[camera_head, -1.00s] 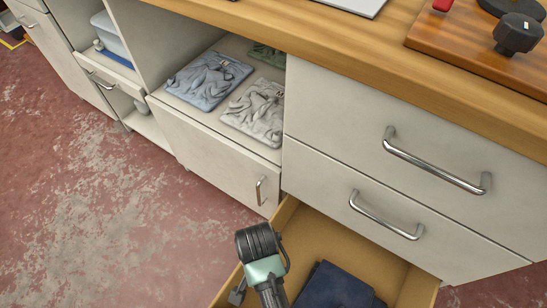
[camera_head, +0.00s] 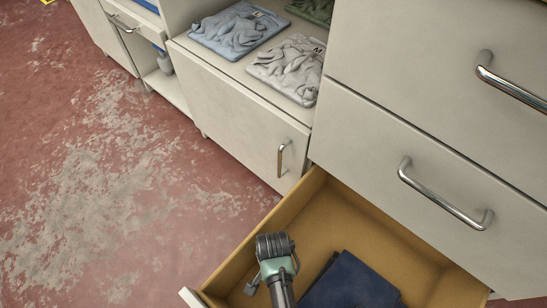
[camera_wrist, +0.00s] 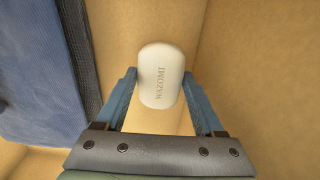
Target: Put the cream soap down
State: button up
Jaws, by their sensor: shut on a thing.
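The cream soap (camera_wrist: 161,75) is a pale rounded bar with dark lettering, seen in the wrist view between the two blue fingers of my gripper (camera_wrist: 160,83). My gripper is shut on it. Bare tan drawer surfaces show behind the soap; I cannot tell whether it touches the drawer floor. In the head view my wrist is over the left part of the open lower drawer (camera_head: 335,218), and the soap and fingertips are hidden there.
Folded dark blue cloth (camera_head: 352,283) lies in the drawer, also at left in the wrist view (camera_wrist: 40,70). Folded blue-grey (camera_head: 240,30) and light grey (camera_head: 288,68) garments lie on the shelf. A closed drawer front with a handle (camera_head: 440,195) stands behind.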

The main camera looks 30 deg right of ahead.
jog(key=shift+f+b, duration=1.4)
jog(key=shift+f, duration=0.85)
jog(key=shift+f, duration=0.2)
jog(key=o, duration=1.4)
jog(key=shift+r, duration=0.1)
notch_tip(320, 180, up, 12)
jog(key=p, duration=0.8)
jog(key=shift+r, duration=0.1)
